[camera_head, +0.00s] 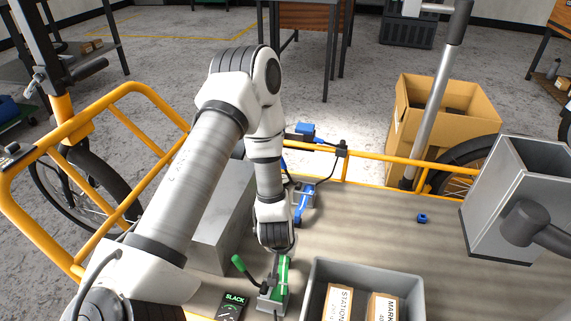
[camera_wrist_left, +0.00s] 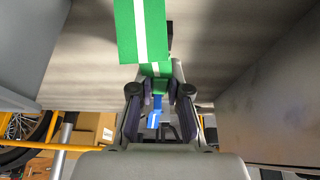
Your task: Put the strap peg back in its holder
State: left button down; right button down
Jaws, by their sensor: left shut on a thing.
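A green-knobbed lever (camera_head: 242,266) sticks up left of the fitting. A dark label reading SLACK (camera_head: 233,304) lies beside it. My right gripper is out of view.
A grey bin (camera_head: 313,292) with several labelled boxes stands just right of the gripper. A grey block (camera_head: 226,205) is on the left. A blue strap fitting (camera_head: 304,201) sits farther back. A tall grey open box (camera_head: 525,185) stands right. The bed between is mostly clear, edged by yellow rails.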

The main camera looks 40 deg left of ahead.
pick_arm(q)
jog(key=shift+f+b, duration=0.5)
jog(key=shift+f, duration=0.4)
jog(key=c, duration=1.1)
grip_release()
jog(key=shift+o, duration=0.2)
jog(key=v, duration=1.2)
jog(key=shift+r, duration=0.1)
